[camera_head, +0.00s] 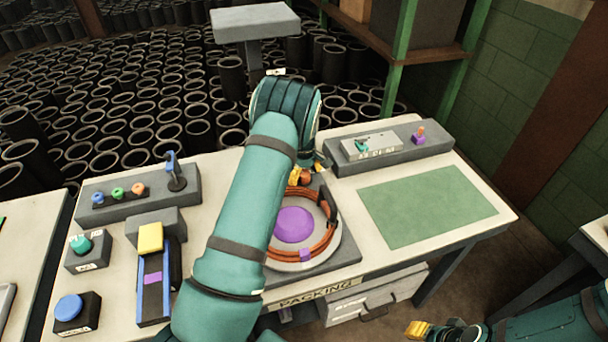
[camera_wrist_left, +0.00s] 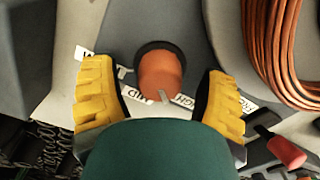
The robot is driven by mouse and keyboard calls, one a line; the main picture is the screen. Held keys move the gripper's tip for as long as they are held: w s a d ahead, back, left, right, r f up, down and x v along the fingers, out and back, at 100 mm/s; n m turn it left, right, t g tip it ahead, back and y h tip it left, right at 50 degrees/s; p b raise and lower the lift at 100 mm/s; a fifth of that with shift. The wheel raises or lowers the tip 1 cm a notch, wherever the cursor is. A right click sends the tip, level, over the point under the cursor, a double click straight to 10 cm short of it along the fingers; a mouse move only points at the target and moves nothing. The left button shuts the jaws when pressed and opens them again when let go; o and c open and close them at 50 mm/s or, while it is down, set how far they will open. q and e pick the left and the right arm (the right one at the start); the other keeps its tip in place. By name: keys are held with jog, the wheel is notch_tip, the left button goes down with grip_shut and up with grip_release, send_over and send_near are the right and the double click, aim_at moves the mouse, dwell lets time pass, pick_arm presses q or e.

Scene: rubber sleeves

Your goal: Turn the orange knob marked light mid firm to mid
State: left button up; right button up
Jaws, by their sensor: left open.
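The orange knob (camera_wrist_left: 160,72) stands upright on a grey base in the left wrist view. A pale line on its lower edge points between two white labels; the left of these (camera_wrist_left: 137,97) seems to read MID upside down. The knob also shows partly in the head view (camera_head: 306,178), beside my arm. My left gripper (camera_wrist_left: 160,98) is open, with one yellow finger on each side of the knob and a gap on both sides. My right gripper (camera_head: 425,330) is at the bottom right of the head view, away from the knob; its opening is unclear.
A turntable with a purple disc (camera_head: 294,225) and a coil of orange hose (camera_head: 331,232) lies close to the knob. A grey panel with a switch box (camera_head: 370,146) stands to the right. The green mat (camera_head: 428,205) is clear.

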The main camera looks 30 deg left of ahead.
pick_arm(q)
jog(key=c, duration=1.2)
jog(key=shift+c, duration=0.2)
jog(key=shift+m, duration=0.4)
jog(key=m+b, duration=0.1)
jog(key=m, duration=0.3)
jog(key=shift+m+b, duration=0.65)
jog(key=shift+m, duration=1.85)
jog(key=o, duration=1.2)
jog(key=shift+o, duration=0.2)
